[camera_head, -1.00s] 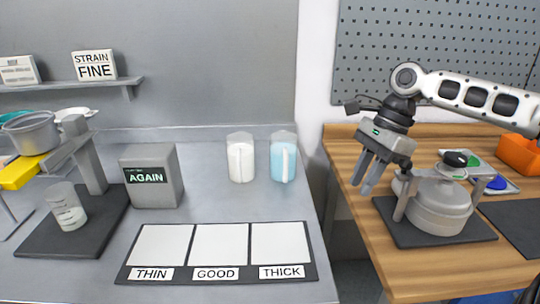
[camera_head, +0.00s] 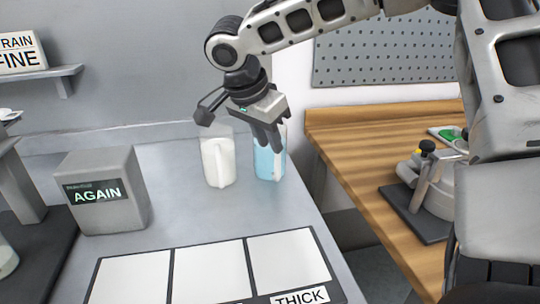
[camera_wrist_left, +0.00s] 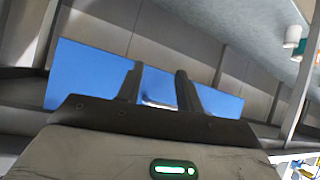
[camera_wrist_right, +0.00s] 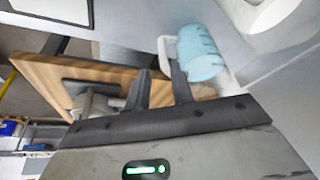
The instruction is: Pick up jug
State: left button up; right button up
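Two clear jugs stand upright on the grey counter near its right edge. One holds white contents, the white jug (camera_head: 218,163). The other holds light blue liquid, the blue jug (camera_head: 265,166); its pale handle faces front right. My right gripper (camera_head: 268,142) points down at the blue jug, its fingers overlapping the jug's upper part in the head view. In the right wrist view the fingers (camera_wrist_right: 160,80) are apart, with the blue jug (camera_wrist_right: 203,55) and its handle just beyond their tips; contact cannot be told. My left gripper (camera_wrist_left: 160,88) is open and empty, seen only in the left wrist view.
A grey AGAIN box (camera_head: 105,200) stands left on the counter. A mat with white panels (camera_head: 208,275) lies in front of the jugs. A shelf is at upper left.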

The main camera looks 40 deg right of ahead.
aim_at(278, 163)
jog(key=x, duration=0.8)
jog(key=shift+w+d+f+p, duration=0.1)
jog(key=shift+w+d+p, duration=0.1)
jog(key=shift+p, duration=0.2)
grip_shut()
